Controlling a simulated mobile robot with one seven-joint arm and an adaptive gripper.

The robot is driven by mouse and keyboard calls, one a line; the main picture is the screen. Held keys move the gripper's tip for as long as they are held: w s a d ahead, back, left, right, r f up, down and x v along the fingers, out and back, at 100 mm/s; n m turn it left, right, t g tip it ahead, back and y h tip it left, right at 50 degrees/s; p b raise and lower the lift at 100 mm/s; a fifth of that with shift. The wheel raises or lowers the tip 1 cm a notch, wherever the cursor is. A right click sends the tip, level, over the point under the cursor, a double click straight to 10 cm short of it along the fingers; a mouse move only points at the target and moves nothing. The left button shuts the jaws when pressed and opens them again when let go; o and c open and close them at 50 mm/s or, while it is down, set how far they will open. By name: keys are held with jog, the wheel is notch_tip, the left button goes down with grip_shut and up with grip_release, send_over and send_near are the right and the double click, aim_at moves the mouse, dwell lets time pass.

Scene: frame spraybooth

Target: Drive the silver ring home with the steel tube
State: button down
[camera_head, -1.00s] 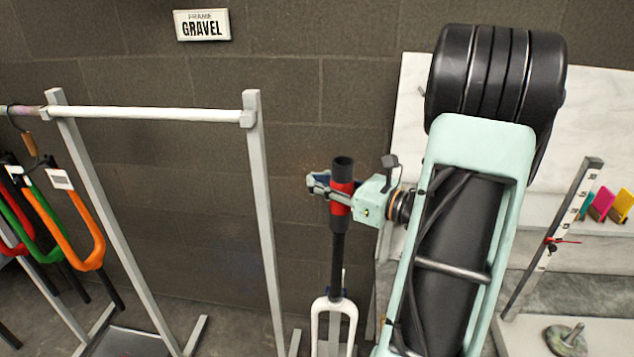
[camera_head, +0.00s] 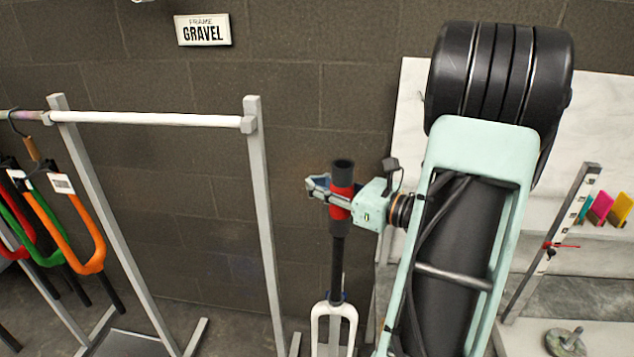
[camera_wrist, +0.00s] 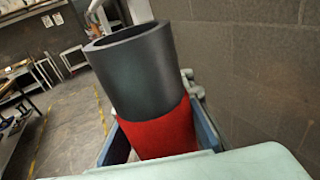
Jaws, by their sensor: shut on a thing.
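The steel tube (camera_head: 342,222) is dark grey with a red band (camera_head: 341,203) around its middle. My gripper (camera_head: 341,200) is shut on it at the red band and holds it upright. In the wrist view the tube (camera_wrist: 135,75) shows its open, dark top end. In the head view a thinner black steerer (camera_head: 337,265) of a white fork (camera_head: 334,312) comes out below the tube, in line with it. I cannot tell how far the steerer reaches inside the tube. The silver ring cannot be made out; the area at the fork crown is too small to read.
A grey rack (camera_head: 262,200) with a white top bar stands to the left. Orange, green and red forks (camera_head: 90,235) hang at the far left. At right are an upright scale (camera_head: 550,240), coloured tags (camera_head: 600,207) and a light bench (camera_head: 545,335). A block wall lies behind.

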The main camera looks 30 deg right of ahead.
jog(key=s+a, duration=0.4)
jog(key=s, duration=0.1)
jog(key=shift+s, duration=0.25)
dwell(0.6)
jog(key=shift+a, duration=0.15)
dwell(0.3)
jog(key=w+a+f+n+g+y, duration=0.2)
jog(key=w+a+f+n+y, duration=0.1)
jog(key=a+f, duration=0.4)
jog(key=w+a+f+n+g+y+p, duration=0.1)
jog(key=w+a+f+n+g+y, duration=0.1)
jog(key=a+f, duration=0.4)
notch_tip(320, 180, down, 2)
jog(key=shift+w+a+f+n+g+y, duration=0.15)
jog(key=shift+w+a+n+g+y, duration=0.25)
jog(key=shift+w+g+y, duration=0.35)
